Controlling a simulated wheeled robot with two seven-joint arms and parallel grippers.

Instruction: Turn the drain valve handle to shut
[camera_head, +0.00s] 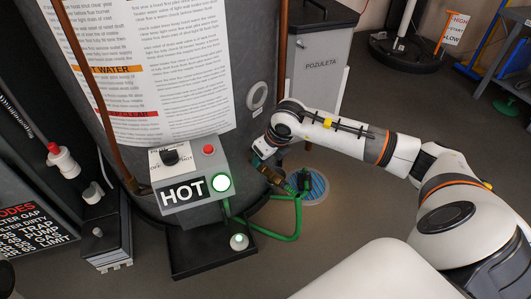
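The water heater tank (215,70) stands upright at the upper middle. The brass drain valve (271,177) sticks out low on its right side, with a green hose (291,233) running from that area. The valve's handle is too small and too covered to make out, so I cannot tell its angle. My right arm reaches in from the right, and its gripper (262,152) is at the tank's side, just above the valve. The fingers are small and partly hidden, so I cannot tell whether they are open or touch the handle. My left gripper is out of view.
A grey control box (188,180) marked HOT, with a lit green button, sits on the tank front. A floor drain (316,187) lies right of the valve. A grey cabinet (318,70) stands behind. A dark panel (25,210) is at left.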

